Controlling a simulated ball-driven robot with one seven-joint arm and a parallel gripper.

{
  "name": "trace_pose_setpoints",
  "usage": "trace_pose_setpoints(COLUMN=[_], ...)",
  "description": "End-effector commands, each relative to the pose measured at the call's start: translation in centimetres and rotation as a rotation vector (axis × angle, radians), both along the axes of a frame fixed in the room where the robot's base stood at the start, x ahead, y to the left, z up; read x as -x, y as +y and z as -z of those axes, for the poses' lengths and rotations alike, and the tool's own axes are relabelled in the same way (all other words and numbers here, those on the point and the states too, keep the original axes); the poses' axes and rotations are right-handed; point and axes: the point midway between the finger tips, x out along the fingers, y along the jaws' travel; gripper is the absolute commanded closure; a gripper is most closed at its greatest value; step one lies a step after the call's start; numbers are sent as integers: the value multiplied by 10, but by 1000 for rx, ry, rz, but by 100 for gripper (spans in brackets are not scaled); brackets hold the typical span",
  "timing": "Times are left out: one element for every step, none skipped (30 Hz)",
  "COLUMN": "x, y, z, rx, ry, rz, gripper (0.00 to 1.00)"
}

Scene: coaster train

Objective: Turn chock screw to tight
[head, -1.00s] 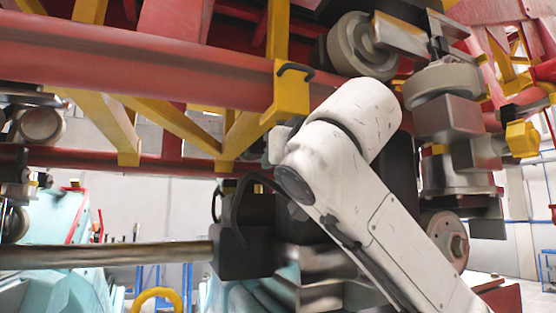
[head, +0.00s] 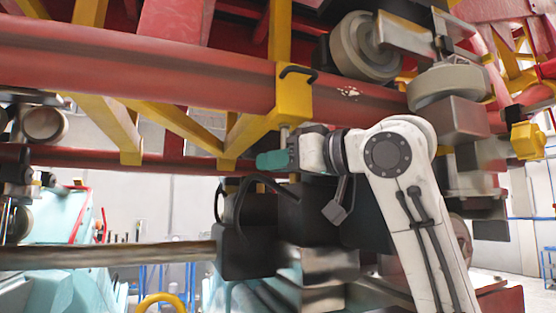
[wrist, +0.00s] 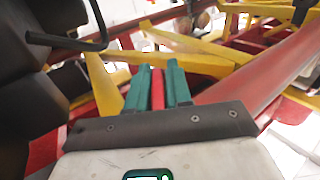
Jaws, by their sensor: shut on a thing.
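A yellow block (head: 293,95) with a black bent handle is fixed to the red rail. A short grey metal rod, which I take to be the chock screw (head: 284,134), hangs straight down below it. My gripper (head: 268,160) reaches in from the right, its teal fingers at the rod's lower end, shut on it. The grip itself is hidden in the head view. In the wrist view my gripper (wrist: 158,75) shows its two teal fingers with a red strip between them. I cannot tell there whether that strip is held or lies behind.
The red rail (head: 150,60) and yellow braces (head: 175,125) crowd the space above. Grey wheels (head: 365,47) stand at the upper right. A dark block with black hoses (head: 250,245) is close below my gripper. A metal bar (head: 110,254) runs in from the left.

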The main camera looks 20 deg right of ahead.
Motion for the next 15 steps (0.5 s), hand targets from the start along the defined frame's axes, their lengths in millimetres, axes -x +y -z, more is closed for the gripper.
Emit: trace_pose_setpoints(x=[0,0,0,1,1,2,2,2,3,3,4,4,5,5,6], y=[0,0,1,1,2,2,2,2,3,3,4,5,5,5,5], z=[0,-1,-1,-1,-1,-1,-1,-1,-1,-1,-1,-1,-1,-1,-1], rx=[-4,-5,-5,-5,-4,-5,-5,-6,-5,-4,-5,-4,-4,-5,-5], ry=[1,1,1,1,0,-1,-1,0,1,0,-1,-1,0,-1,-1], rz=[-46,-74,-112,-141,-169,-207,-236,-264,-301,-330,-359,-398,-426,-454,-493], gripper=[100,100,100,100,100,100,100,100,100,100,100,100,100,100,100])
